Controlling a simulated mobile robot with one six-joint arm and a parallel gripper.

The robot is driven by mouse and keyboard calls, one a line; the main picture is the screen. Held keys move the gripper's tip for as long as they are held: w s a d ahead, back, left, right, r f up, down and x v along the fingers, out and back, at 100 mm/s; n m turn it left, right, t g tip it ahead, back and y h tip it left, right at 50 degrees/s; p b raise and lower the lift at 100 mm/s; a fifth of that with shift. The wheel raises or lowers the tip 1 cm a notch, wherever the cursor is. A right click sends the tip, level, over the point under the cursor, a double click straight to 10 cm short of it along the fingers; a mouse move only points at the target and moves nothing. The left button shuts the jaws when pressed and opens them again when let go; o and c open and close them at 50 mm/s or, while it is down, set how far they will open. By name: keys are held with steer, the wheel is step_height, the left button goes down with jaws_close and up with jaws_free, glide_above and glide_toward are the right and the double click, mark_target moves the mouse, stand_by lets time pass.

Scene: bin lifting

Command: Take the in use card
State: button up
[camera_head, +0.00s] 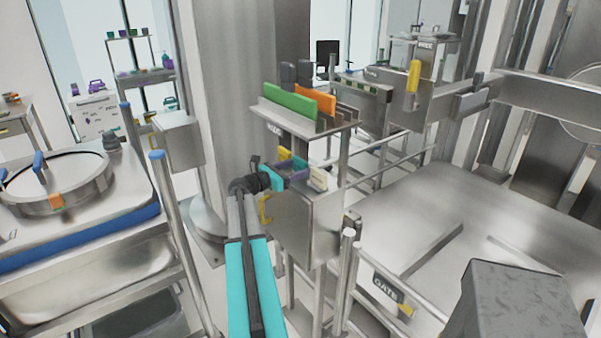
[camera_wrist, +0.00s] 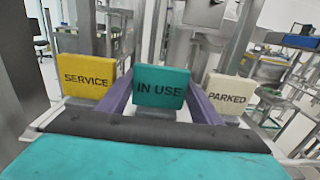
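The teal IN USE card (camera_wrist: 160,87) stands upright in the middle of the wrist view, with its lettering facing me. The purple fingers of my gripper (camera_wrist: 161,100) lie along its left and right sides, apart by about its width. I cannot tell whether they press on its edges. The card also shows in the head view (camera_head: 300,162), just beyond my gripper (camera_head: 290,172), partly hidden. The yellow SERVICE card (camera_wrist: 86,81) stands to its left and the off-white PARKED card (camera_wrist: 226,90) to its right.
A metal box with a yellow handle (camera_head: 265,209) is beneath the cards. Above and behind them is a rack holding a green panel (camera_head: 290,102) and an orange panel (camera_head: 315,98). A post (camera_head: 345,270) and a GATE sign (camera_head: 386,287) stand to the right.

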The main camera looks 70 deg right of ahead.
mark_target(300, 159)
steer(key=c, duration=0.5)
steer(key=shift+r, duration=0.15)
steer(key=shift+r+b, duration=1)
steer(key=shift+r, duration=3.85)
